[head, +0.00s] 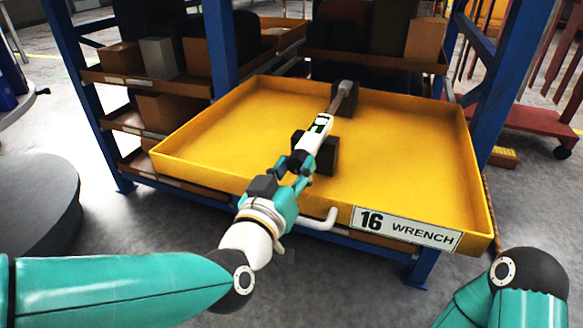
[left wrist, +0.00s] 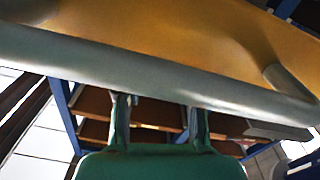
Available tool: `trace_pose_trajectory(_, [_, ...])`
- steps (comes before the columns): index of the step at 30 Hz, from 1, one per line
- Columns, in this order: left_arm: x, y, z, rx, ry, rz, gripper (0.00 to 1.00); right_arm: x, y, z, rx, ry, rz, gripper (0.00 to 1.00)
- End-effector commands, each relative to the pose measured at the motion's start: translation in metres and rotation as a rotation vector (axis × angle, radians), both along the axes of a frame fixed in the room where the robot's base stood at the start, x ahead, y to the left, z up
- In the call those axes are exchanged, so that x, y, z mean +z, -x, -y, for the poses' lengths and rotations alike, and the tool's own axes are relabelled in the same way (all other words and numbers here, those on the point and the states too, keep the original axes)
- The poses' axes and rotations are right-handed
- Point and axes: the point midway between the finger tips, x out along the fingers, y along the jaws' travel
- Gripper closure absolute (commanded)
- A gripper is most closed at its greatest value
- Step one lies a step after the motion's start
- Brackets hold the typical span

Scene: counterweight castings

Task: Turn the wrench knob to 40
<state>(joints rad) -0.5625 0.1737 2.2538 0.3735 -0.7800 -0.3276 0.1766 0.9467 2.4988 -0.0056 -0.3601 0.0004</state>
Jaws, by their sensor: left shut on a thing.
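The torque wrench (head: 318,133) lies lengthwise in the yellow tray (head: 430,130). Its white body has a small dark display, and it rests on two dark blocks. My left gripper (head: 297,165) is over the tray's front side, shut around the near end of the wrench, where the knob is. The jaws cover the knob, and its setting cannot be read. In the left wrist view a grey bar (left wrist: 150,75) crosses in front of my two fingers and hides their tips. My right gripper is not in view; only part of that arm shows at lower right.
A pale handle (head: 323,222) on the tray front sits just below my left gripper, beside the "16 WRENCH" label (head: 406,229). Blue rack posts (head: 220,45) flank the tray. Boxes (head: 158,58) stand on shelves behind. A red cart (head: 530,115) is at right.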

Motion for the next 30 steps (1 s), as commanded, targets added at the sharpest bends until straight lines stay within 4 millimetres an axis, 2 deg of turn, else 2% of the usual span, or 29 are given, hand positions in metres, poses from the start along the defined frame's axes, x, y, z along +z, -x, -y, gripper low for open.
trace_pose_trajectory(6, [0.0004, -0.0009, -0.0010, 0.004, 0.057, -0.016, 0.97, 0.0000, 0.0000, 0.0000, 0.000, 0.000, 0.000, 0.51])
trace_pose_trajectory(18, [0.0006, -0.0010, -0.0007, 0.003, 0.064, -0.019, 0.97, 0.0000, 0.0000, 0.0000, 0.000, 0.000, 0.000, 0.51])
trace_pose_trajectory(19, [0.0006, -0.0010, -0.0007, 0.003, 0.064, -0.019, 0.60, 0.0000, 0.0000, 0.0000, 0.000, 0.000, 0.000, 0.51])
trace_pose_trajectory(21, [0.0006, -0.0009, -0.0006, 0.003, 0.064, -0.019, 0.49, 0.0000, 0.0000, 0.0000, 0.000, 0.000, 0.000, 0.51])
trace_pose_trajectory(24, [0.0005, -0.0008, -0.0002, 0.002, 0.063, -0.019, 0.36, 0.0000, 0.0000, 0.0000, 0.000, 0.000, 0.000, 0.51])
trace_pose_trajectory(30, [0.0003, -0.0005, 0.0005, -0.001, 0.062, -0.019, 0.36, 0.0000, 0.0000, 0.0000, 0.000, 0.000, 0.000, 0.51])
